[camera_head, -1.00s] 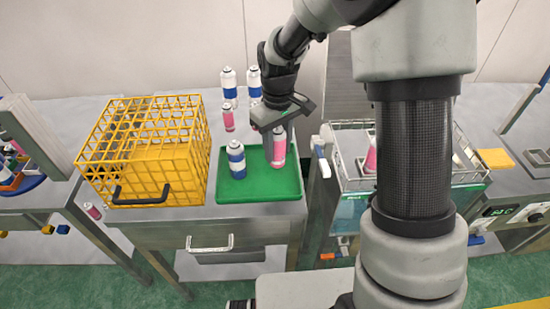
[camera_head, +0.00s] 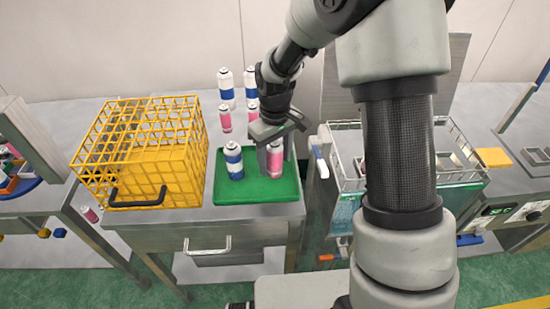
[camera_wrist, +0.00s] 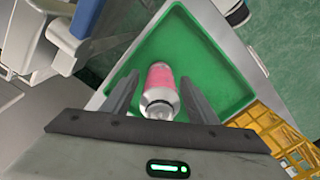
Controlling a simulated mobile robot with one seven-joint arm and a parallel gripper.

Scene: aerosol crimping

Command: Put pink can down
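The pink can (camera_head: 275,160) stands upright on the right part of the green tray (camera_head: 228,193), next to a blue-and-white can (camera_head: 234,161). My gripper (camera_head: 272,150) is over the tray with its fingers down beside the pink can. In the wrist view the pink can (camera_wrist: 160,85) is between the two fingers of my gripper (camera_wrist: 160,80). The fingers look open, with a narrow gap showing beside the can. The fingers hide part of the can in the head view.
A yellow wire crate (camera_head: 140,185) stands left of the tray. Behind the tray are blue-and-white cans (camera_head: 226,88) and pink cans (camera_head: 225,118). A wire-sided station (camera_head: 345,160) stands to the right. The front of the tray is bare.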

